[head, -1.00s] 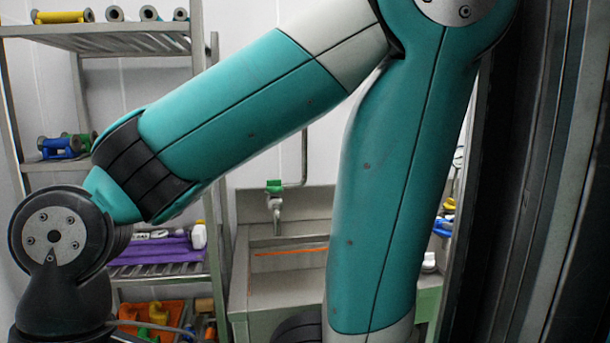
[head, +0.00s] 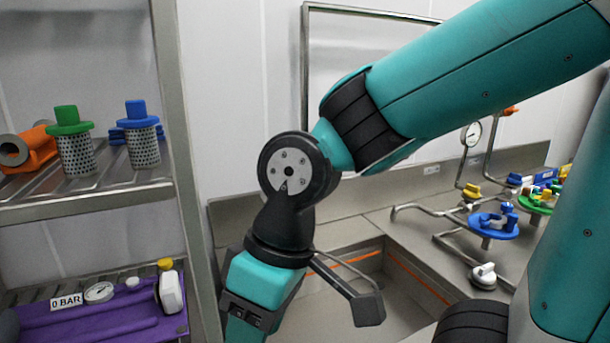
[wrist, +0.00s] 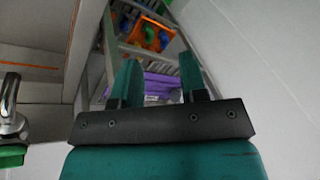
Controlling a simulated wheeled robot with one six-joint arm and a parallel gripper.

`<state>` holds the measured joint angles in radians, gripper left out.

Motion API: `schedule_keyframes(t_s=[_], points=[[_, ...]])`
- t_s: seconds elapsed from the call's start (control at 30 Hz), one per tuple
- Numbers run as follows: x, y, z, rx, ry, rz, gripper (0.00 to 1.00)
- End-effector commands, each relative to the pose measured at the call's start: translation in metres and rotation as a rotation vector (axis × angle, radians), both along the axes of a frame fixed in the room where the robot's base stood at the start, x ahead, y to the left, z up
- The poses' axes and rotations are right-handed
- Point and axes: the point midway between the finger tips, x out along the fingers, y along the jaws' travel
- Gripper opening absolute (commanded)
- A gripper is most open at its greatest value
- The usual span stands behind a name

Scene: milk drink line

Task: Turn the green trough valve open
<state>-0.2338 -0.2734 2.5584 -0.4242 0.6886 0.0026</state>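The green valve handle (wrist: 12,155) shows at the lower left edge of the wrist view, partly cut off, by a shiny metal tap (wrist: 14,110). In the head view I cannot see the valve now. The metal trough (head: 350,270), with an orange line around its inside, lies behind my wrist in the head view. My gripper (wrist: 159,62) is open, with two teal fingers apart and nothing between them. The valve is off to the left of the gripper in the wrist view, not between the fingers. The fingertips are outside the head view.
A shelf rack (head: 185,215) stands at the left with strainers and a purple mat (head: 115,318). Pipes, a gauge (head: 471,133), a blue valve wheel (head: 493,226) and a white-knobbed fitting (head: 485,272) are at the right. The wrist view shows an orange bin (wrist: 148,38) beyond the fingers.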

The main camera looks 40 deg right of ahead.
Motion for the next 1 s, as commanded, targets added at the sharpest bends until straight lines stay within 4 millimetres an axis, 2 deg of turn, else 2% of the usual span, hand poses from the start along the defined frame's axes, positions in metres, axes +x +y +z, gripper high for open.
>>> schedule_keyframes(t_s=[0.03, 0.17, 0.37, 0.43, 0.57, 0.8, 1.0], points=[[0.012, -0.008, 0.016, -0.016, -0.001, -0.054, 0.39], [0.049, -0.043, 0.032, -0.077, -0.018, -0.254, 0.39], [0.105, -0.117, 0.058, -0.192, -0.019, -0.637, 0.39], [0.131, -0.144, 0.069, -0.216, 0.009, -0.841, 0.39], [0.169, -0.165, 0.084, -0.204, 0.082, -1.146, 0.39], [0.229, -0.198, 0.130, -0.155, 0.260, -1.739, 0.39], [0.260, -0.225, 0.167, -0.127, 0.385, -2.187, 0.39]])
